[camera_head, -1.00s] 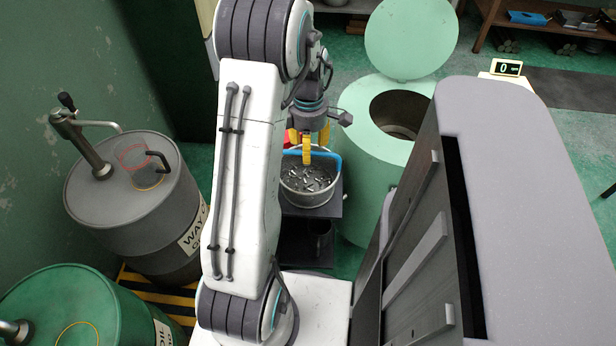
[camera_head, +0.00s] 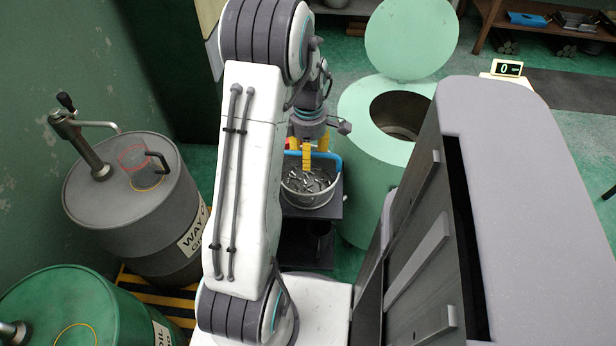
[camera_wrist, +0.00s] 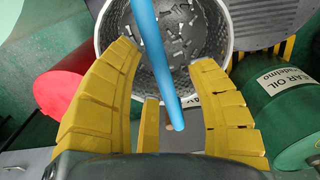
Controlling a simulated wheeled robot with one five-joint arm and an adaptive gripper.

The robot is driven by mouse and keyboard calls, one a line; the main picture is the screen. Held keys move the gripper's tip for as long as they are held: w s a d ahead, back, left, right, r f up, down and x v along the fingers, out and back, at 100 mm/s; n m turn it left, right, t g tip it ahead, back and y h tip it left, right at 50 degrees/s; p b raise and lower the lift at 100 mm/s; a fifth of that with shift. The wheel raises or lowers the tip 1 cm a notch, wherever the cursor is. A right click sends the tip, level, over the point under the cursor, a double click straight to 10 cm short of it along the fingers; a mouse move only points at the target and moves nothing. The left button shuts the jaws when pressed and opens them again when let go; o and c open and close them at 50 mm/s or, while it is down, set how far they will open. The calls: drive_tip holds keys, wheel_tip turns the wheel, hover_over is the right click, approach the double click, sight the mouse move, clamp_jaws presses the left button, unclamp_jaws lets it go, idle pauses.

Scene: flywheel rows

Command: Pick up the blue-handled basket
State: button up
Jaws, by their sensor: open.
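The basket (camera_head: 308,203) is a round metal container with small grey metal parts inside. It stands on a dark stand in the head view, and it also shows in the wrist view (camera_wrist: 222,78). Its blue handle (camera_head: 333,160) arches over the top. In the wrist view the handle (camera_wrist: 152,62) runs between the yellow fingers of my gripper (camera_wrist: 165,85). The fingers are spread apart on either side of the handle, and I see no grip on it. In the head view my gripper (camera_head: 306,160) points down at the handle, and the arm hides part of it.
A pale green drum (camera_head: 362,165) with a raised round lid stands right of the basket. A grey drum (camera_head: 130,205) with a pump stands at the left, a green drum (camera_head: 90,310) below it. A large grey cabinet-like body (camera_head: 530,200) fills the right.

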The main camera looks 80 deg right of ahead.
drive_tip(key=shift+f, duration=0.1)
idle(0.4)
clamp_jaws()
idle(0.3)
drive_tip(key=shift+d, duration=0.1)
